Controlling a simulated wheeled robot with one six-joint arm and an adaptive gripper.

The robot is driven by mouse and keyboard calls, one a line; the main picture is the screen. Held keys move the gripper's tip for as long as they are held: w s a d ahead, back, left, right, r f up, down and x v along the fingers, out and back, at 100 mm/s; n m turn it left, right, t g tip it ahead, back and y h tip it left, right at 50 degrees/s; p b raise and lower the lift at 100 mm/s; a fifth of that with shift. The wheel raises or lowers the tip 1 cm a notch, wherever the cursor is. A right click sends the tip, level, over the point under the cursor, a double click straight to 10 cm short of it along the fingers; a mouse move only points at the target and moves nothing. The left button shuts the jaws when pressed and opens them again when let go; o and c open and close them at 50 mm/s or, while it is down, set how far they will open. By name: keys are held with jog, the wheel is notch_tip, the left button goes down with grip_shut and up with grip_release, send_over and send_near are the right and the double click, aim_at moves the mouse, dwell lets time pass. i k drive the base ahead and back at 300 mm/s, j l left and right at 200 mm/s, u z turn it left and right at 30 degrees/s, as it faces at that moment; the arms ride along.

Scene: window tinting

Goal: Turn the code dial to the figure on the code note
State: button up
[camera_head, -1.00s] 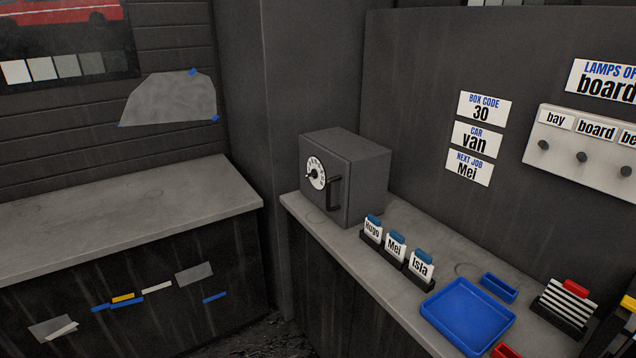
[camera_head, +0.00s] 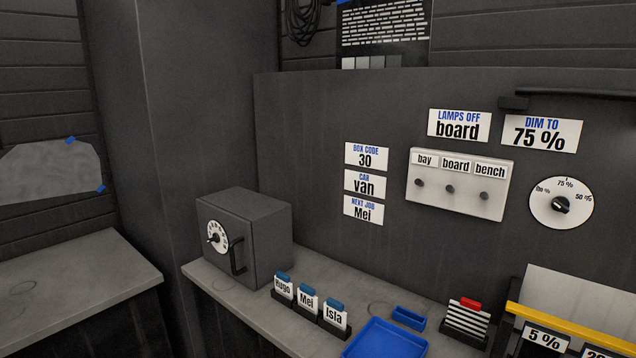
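The code note (camera_head: 367,156) on the dark wall panel reads "BOX CODE 30". The code dial (camera_head: 217,237) is a white disc with a dark knob on the front of a dark grey box (camera_head: 262,238). The box stands on the counter at the left, with a black handle (camera_head: 239,256) beside the dial. The dial's figures are too small to read, so I cannot tell its setting. The box door looks closed. My gripper is not in view.
Name cards Hugo, Mei (camera_head: 307,302) and Isla stand in front of the box. A blue tray (camera_head: 385,340) lies to their right. A switch panel (camera_head: 460,184) and a dimmer dial (camera_head: 561,203) are on the wall. The counter beside the cards has some free room.

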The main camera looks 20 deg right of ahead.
aim_at(216, 237)
jog(key=i+j, duration=0.35)
jog(key=j, duration=0.15)
jog(key=i+j, duration=0.75)
jog(key=j, duration=0.2)
jog(key=i+j+z, duration=0.1)
jog(key=i+j, duration=0.3)
jog(key=j, duration=1.1)
